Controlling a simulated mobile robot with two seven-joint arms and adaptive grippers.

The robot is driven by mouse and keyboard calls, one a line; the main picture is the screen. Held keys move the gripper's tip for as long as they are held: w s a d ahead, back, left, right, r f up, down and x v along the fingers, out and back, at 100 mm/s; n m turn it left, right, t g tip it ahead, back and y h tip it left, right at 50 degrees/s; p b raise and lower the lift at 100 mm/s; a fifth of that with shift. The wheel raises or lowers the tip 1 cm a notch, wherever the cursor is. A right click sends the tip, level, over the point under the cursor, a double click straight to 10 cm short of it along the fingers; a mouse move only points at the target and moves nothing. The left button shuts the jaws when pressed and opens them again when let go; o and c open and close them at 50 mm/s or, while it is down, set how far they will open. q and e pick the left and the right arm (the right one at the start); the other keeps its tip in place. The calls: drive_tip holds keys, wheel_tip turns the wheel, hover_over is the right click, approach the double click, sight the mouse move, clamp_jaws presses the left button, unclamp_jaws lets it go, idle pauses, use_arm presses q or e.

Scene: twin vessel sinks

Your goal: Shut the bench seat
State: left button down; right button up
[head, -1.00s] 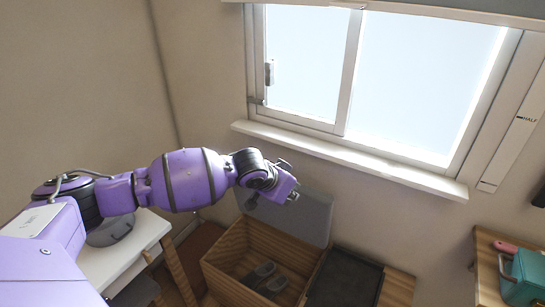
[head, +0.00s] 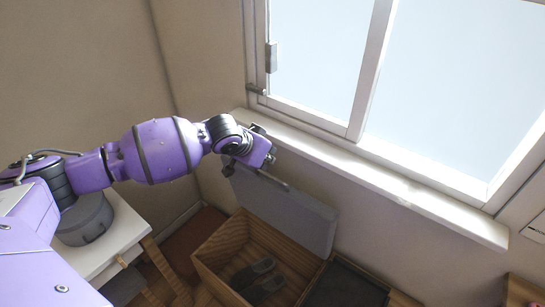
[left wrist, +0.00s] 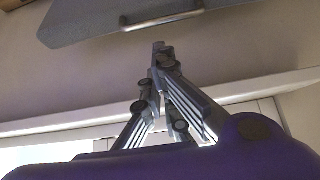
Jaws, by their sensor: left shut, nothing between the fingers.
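The bench seat is a wooden box (head: 208,264) with its grey padded lid (head: 300,217) raised, standing tilted back near the wall under the window. The box is open at the top, and a pair of dark slippers (head: 258,279) lies inside. My left gripper (head: 280,182) is shut and empty, near the upper left corner of the raised lid in the head view. In the left wrist view its fingers (left wrist: 160,50) meet at the tips, and the lid (left wrist: 85,22) with a metal bar handle (left wrist: 163,18) shows beyond them, apart from the fingers. My right gripper is not in view.
The window sill (head: 380,180) runs along the wall behind the lid. A dark tray-like panel (head: 345,287) is right of the box. A white table (head: 118,232) with a grey round object (head: 85,222) stands at the left.

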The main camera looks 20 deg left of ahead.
use_arm(q)
drive_tip(key=b+x, duration=0.1)
drive_tip(key=x, duration=0.7)
drive_tip(key=shift+d+f, duration=0.1)
drive_tip(key=shift+f, duration=0.2)
drive_tip(key=shift+w+d+f, duration=0.1)
drive_tip(key=shift+w+f, duration=0.05)
drive_tip(key=shift+f, duration=0.05)
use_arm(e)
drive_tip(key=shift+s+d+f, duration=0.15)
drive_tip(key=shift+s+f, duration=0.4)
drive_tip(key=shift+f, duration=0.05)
